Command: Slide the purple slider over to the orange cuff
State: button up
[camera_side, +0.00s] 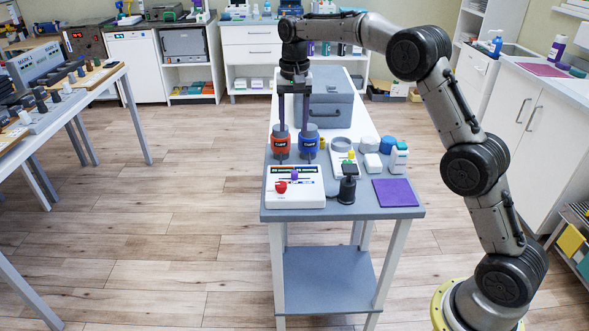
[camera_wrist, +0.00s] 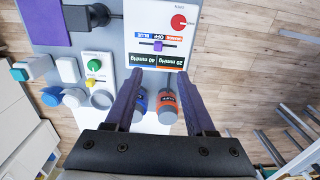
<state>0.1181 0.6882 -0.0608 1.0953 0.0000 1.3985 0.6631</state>
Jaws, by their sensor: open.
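The white control panel (camera_side: 312,199) lies at the near left of the bench. Its purple slider (camera_side: 294,174) stands near the middle of its track, by the OFF mark between BLUE and ORANGE in the wrist view (camera_wrist: 158,45). The orange cuff (camera_side: 281,141) stands behind the panel at left, with the blue cuff (camera_side: 309,141) right of it. In the wrist view the orange cuff (camera_wrist: 168,107) is at right. My gripper (camera_wrist: 160,75) is open and empty, pointing down above the bench, apart from the slider. In the side view its fingertips are near the cuffs.
A red knob (camera_side: 281,187) sits on the panel's near part. Right of the panel are a black post (camera_side: 347,185) and a purple mat (camera_side: 395,192). A tray with green and yellow buttons (camera_side: 350,157) and several white and blue containers stand behind. A grey case (camera_side: 331,105) is at the back.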

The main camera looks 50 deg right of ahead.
aim_at(295, 172)
notch_tip(295, 172, down, 15)
jog(key=shift+d, duration=0.15)
dwell(0.4)
grip_shut()
jog(key=shift+r, duration=0.1)
dwell(1.3)
